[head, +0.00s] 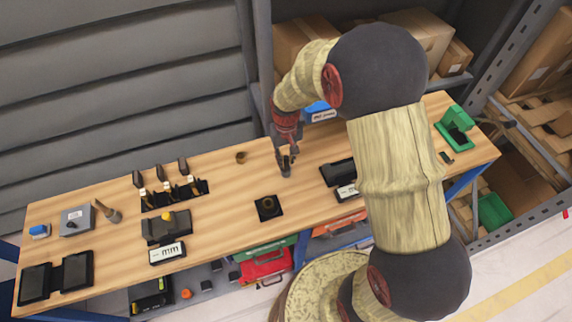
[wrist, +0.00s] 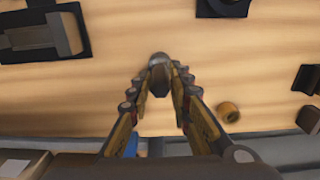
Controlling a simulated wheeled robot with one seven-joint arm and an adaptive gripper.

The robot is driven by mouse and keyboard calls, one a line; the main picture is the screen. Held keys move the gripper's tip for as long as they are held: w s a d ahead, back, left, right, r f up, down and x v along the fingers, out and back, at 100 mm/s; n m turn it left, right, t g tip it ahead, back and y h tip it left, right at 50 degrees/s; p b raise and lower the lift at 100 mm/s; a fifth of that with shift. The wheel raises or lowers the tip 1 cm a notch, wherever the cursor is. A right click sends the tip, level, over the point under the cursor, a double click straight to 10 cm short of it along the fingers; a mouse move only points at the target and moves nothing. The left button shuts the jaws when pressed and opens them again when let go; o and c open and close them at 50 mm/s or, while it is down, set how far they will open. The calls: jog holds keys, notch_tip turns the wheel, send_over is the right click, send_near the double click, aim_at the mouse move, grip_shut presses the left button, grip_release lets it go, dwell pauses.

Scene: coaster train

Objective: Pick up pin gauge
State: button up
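The likely pin gauge is a small grey-and-dark upright cylinder (head: 286,170) on the wooden bench, right below my gripper (head: 287,155). In the wrist view, the pin gauge (wrist: 159,75) shows between the fingertips of my gripper (wrist: 162,85). The fingers are partly spread, one on each side of it. A narrow gap seems to show on the right side; contact on the left cannot be made out. The lower part of the pin gauge is hard to see.
A brown ring (head: 241,158) stands left of my gripper; it is also in the wrist view (wrist: 229,112). A black square block with a ring (head: 267,207) is at the front edge. A dark fixture (head: 337,173) lies to the right. A green device (head: 455,128) stands far right.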

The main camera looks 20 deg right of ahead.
grip_shut()
jog(key=shift+r, duration=0.1)
dwell(0.3)
